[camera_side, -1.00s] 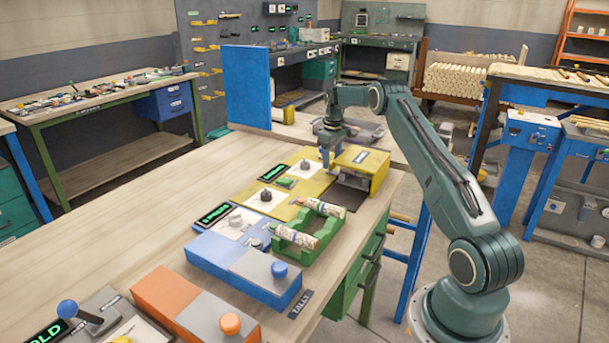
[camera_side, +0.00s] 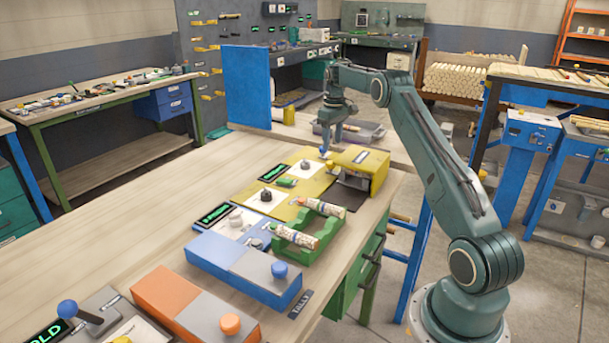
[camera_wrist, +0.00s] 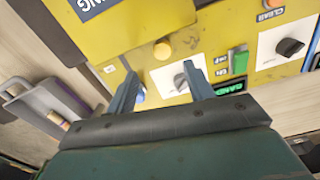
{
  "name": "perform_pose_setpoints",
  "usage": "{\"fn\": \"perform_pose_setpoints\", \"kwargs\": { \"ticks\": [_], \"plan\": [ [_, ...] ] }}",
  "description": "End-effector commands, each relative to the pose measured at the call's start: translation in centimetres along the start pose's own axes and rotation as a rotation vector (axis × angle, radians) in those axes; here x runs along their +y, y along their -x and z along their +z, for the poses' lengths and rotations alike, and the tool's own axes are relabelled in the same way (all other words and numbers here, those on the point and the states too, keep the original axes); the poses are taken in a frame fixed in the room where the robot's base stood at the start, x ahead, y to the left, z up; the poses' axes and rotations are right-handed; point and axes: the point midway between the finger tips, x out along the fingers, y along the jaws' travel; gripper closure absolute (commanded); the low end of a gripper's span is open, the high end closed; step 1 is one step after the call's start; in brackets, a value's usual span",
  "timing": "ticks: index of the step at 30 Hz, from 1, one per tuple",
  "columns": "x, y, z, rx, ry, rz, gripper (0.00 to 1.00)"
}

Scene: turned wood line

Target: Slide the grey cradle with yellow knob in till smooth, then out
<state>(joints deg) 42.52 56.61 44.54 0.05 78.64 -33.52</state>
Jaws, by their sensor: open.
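My gripper (camera_side: 325,143) is open and empty above the left end of the yellow machine (camera_side: 365,165). In the wrist view its fingers (camera_wrist: 160,70) are apart, with a round orange-yellow knob (camera_wrist: 161,50) just beyond the tips. In the side view the hood partly hides the grey part (camera_side: 352,180). I cannot tell whether the orange-yellow knob belongs to the cradle.
A dark dial (camera_wrist: 290,47), a green switch (camera_wrist: 239,63) and a lit display (camera_wrist: 230,87) are on the yellow panel. A green rack (camera_side: 290,238) holds patterned cylinders. Blue (camera_side: 235,262) and orange (camera_side: 165,292) units stand nearer the camera.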

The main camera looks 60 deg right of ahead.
Motion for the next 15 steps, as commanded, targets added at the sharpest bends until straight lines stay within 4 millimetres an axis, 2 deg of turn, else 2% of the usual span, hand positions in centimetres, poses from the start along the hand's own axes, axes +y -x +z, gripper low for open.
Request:
{"fn": "perform_pose_setpoints", "kwargs": {
  "ticks": [7, 15],
  "plan": [
    [0.1, 4.1, 0.0, 0.003, -0.001, 0.002, 0.48],
    [0.1, 6.1, 0.0, 0.002, -0.001, 0.001, 0.48]
  ]
}}
